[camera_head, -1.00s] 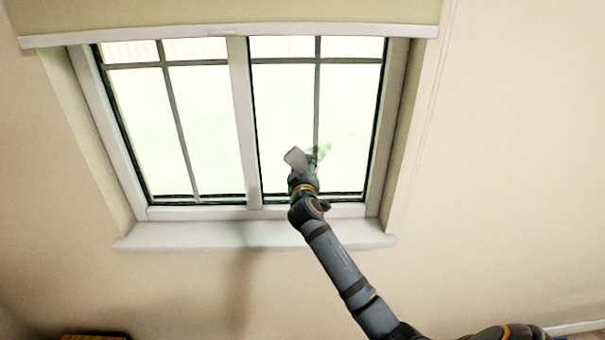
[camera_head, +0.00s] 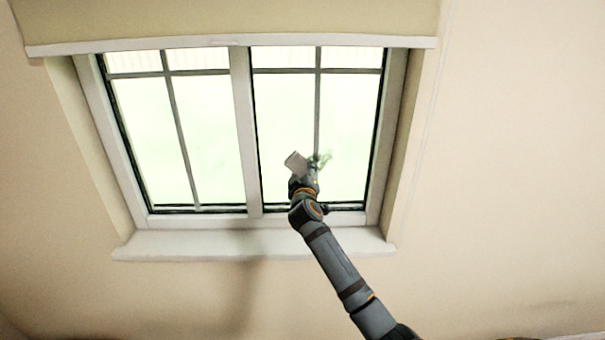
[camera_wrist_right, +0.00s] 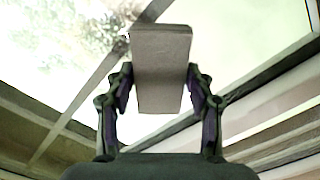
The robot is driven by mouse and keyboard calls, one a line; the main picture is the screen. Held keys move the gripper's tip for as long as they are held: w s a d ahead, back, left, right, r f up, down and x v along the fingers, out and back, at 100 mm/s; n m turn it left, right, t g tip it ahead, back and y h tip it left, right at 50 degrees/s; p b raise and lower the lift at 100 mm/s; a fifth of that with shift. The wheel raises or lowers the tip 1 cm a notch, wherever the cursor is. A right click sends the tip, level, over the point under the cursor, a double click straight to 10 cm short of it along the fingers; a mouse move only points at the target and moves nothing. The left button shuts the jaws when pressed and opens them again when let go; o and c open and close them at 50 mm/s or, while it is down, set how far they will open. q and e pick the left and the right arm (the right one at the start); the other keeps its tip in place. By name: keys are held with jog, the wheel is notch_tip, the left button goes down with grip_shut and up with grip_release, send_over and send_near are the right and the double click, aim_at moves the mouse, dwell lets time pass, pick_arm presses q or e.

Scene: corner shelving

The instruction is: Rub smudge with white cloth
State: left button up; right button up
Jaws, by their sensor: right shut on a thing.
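The white cloth (camera_head: 297,162) shows as a pale grey-white folded block in my right gripper (camera_head: 305,178), in front of the window's right pane. In the right wrist view the cloth (camera_wrist_right: 160,70) is held between both fingers. The smudge (camera_head: 322,159) is a small greenish mark on the glass just right of the cloth, by the vertical bar. It also shows as a mottled grey-green patch (camera_wrist_right: 75,35) at the upper left in the right wrist view. I cannot tell whether the cloth touches the glass. My left gripper is not in view.
The white window frame (camera_head: 242,125) has thin bars across the panes. A pale blind (camera_head: 230,22) hangs above, and a white sill (camera_head: 200,243) juts out below. Plain beige wall (camera_head: 500,180) lies on both sides.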

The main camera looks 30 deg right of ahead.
aim_at(335, 163)
jog(key=shift+x, duration=0.8)
jog(key=shift+s+d, duration=0.55)
jog(key=shift+d, duration=0.2)
jog(key=shift+s+d, duration=0.55)
jog(key=shift+d, duration=0.2)
jog(key=shift+s+d, duration=0.6)
jog(key=shift+d, duration=0.45)
jog(key=shift+s+d, duration=0.6)
jog(key=shift+d, duration=0.45)
jog(key=shift+s+d, duration=0.6)
jog(key=shift+d, duration=0.4)
